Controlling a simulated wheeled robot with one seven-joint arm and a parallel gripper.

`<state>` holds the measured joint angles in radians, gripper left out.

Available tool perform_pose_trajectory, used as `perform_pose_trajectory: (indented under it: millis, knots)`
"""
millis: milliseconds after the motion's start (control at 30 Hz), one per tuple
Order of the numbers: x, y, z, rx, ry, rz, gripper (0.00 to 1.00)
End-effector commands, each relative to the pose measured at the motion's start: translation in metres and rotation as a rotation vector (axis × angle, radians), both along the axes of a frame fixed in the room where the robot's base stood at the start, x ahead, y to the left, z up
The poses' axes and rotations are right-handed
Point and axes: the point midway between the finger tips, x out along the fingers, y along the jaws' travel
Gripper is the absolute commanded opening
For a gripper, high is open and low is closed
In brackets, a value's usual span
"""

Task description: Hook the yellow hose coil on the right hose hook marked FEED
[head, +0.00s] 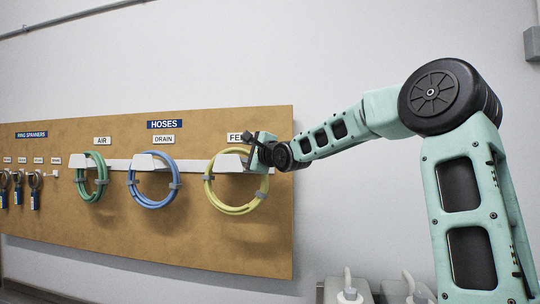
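The yellow hose coil (234,210) is a ring of several loops with grey bands. In the head view it is at the right hose hook (229,163), a white bracket under the partly covered FEED label (236,138). The coil's top passes above the hook and its loops hang below, so it appears to be around the hook. Whether its weight rests there I cannot tell. My gripper (252,143) is at the coil's upper right, close to the hook and label. Its fingers are small and partly hidden, so I cannot tell whether they hold the coil.
A green coil (82,176) hangs on the AIR hook and a blue coil (133,187) on the DRAIN hook, on the brown board (190,240). Ring spanners (35,192) hang at far left. White containers (349,293) stand at the bottom right. The wall above the board is clear.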

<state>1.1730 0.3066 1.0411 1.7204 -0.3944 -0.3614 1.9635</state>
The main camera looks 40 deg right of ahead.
Motion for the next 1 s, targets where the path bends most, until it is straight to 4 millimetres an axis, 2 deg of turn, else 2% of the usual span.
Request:
perform_pose_trajectory:
  millis: [33, 533, 600, 1000]
  knots:
    - [-0.007, 0.000, -0.010, 0.001, 0.023, -0.001, 0.53]
    - [-0.054, 0.007, -0.002, -0.005, 0.006, 0.004, 0.53]
    - [-0.061, 0.006, 0.004, -0.009, 0.000, 0.000, 0.53]
    - [-0.095, 0.009, 0.007, -0.010, -0.005, 0.002, 0.53]
